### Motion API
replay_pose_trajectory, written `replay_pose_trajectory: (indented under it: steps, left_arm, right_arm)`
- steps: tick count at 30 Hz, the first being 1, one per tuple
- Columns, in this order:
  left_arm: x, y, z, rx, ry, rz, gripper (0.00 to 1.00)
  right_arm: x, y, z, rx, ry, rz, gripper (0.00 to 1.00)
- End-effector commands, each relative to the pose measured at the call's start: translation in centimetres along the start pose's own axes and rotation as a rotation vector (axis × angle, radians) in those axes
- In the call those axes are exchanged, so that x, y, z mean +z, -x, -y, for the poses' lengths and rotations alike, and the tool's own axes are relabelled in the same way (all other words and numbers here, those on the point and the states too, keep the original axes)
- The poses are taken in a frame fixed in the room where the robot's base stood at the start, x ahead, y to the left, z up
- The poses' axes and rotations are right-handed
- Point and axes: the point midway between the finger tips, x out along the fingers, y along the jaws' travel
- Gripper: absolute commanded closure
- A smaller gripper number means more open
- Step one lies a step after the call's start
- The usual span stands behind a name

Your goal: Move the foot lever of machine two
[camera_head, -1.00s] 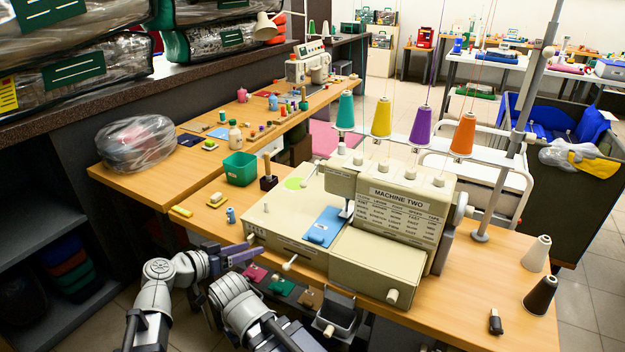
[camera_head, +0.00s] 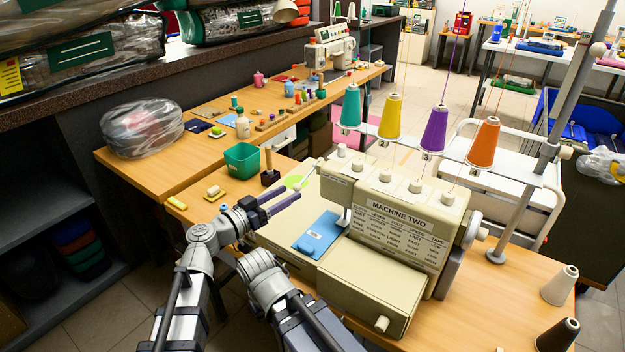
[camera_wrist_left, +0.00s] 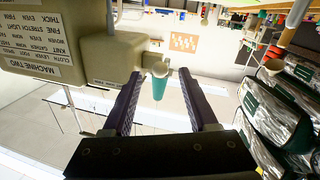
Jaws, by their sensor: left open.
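Machine two (camera_head: 372,225) is a cream sewing machine with a name label, also in the left wrist view (camera_wrist_left: 30,75), upside down. My right gripper is not in view.
A blue cloth (camera_head: 318,234) lies on the machine bed. A green box (camera_head: 242,160) and a wooden spindle stand behind my gripper. Thread cones, such as a teal one (camera_head: 350,106), stand behind the machine. A bagged bundle (camera_head: 142,128) lies at left.

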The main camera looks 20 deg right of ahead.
Motion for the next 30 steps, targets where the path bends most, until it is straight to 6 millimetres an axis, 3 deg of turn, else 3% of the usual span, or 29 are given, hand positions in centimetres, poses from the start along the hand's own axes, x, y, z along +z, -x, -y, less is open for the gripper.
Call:
replay_pose_trajectory:
  steps: [5, 12, 18, 30]
  left_arm:
    - [0.0, -1.4, 0.1, 0.001, 0.000, 0.000, 0.41]
    - [0.0, -5.2, 0.1, 0.003, 0.001, 0.001, 0.41]
    - [0.0, -7.2, 0.1, 0.002, 0.001, 0.001, 0.41]
    - [0.0, -7.8, 0.0, 0.000, 0.001, 0.000, 0.41]
  right_arm:
    - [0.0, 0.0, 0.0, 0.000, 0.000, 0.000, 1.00]
    - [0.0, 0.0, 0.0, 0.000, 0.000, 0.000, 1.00]
    - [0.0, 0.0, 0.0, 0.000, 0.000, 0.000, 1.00]
    - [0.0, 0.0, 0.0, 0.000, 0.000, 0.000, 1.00]
